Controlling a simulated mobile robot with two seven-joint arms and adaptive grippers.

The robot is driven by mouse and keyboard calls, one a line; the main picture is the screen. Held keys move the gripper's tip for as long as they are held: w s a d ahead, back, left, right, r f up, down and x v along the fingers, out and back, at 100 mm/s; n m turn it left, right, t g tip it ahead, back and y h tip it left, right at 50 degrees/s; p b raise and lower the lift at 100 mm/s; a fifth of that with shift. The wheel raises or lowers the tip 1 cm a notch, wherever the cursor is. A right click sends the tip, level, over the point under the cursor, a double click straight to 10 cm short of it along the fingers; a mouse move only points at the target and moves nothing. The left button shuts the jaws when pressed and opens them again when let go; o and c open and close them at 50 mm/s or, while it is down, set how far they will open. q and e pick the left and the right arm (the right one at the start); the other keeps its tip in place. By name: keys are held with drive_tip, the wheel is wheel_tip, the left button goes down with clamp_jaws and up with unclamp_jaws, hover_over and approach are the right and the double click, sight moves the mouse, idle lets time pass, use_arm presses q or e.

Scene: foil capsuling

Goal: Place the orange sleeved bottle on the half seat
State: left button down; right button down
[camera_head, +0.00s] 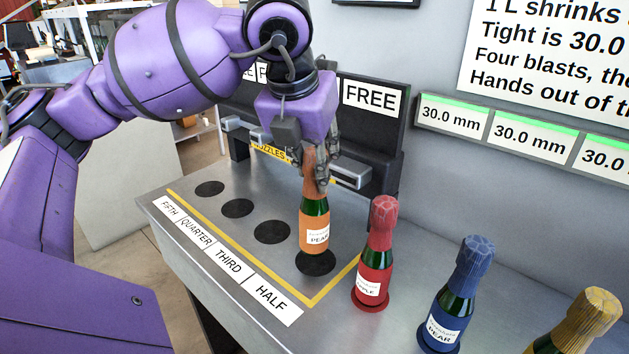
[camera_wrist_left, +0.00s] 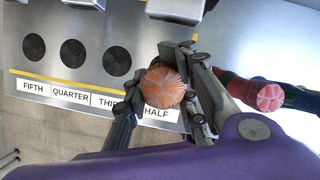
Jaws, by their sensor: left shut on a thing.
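The orange sleeved bottle (camera_head: 315,222) has green glass and an orange label reading PEAR. My left gripper (camera_head: 317,165) is shut on its orange sleeve near the top and holds it upright. The bottle's base is over the black half seat (camera_head: 316,263), the disc nearest the HALF label (camera_head: 271,300); I cannot tell whether it touches. In the left wrist view the orange cap (camera_wrist_left: 162,86) sits between the fingers (camera_wrist_left: 160,90), and the half seat is hidden beneath. My right gripper is not in view.
Empty black seats for third (camera_head: 272,232), quarter (camera_head: 237,208) and fifth (camera_head: 209,189) lie left. Close on the right stands a red bottle (camera_head: 376,250), then a blue one (camera_head: 454,295) and a yellow one (camera_head: 580,322). A dark unit marked FREE (camera_head: 370,97) stands behind.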

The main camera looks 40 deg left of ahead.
sight(314, 182)
use_arm(q)
drive_tip(key=shift+s+x, duration=0.2)
drive_tip(key=shift+x, duration=0.7)
drive_tip(key=shift+s+x, duration=0.2)
drive_tip(key=shift+x, duration=0.7)
drive_tip(key=shift+f, duration=0.25)
drive_tip(key=shift+f, duration=0.2)
drive_tip(key=c, duration=1.4)
unclamp_jaws()
drive_tip(key=shift+r, duration=0.15)
drive_tip(key=shift+r, duration=0.3)
drive_tip(key=v, duration=1.1)
drive_tip(key=shift+s+r, duration=0.2)
drive_tip(key=shift+s, duration=0.1)
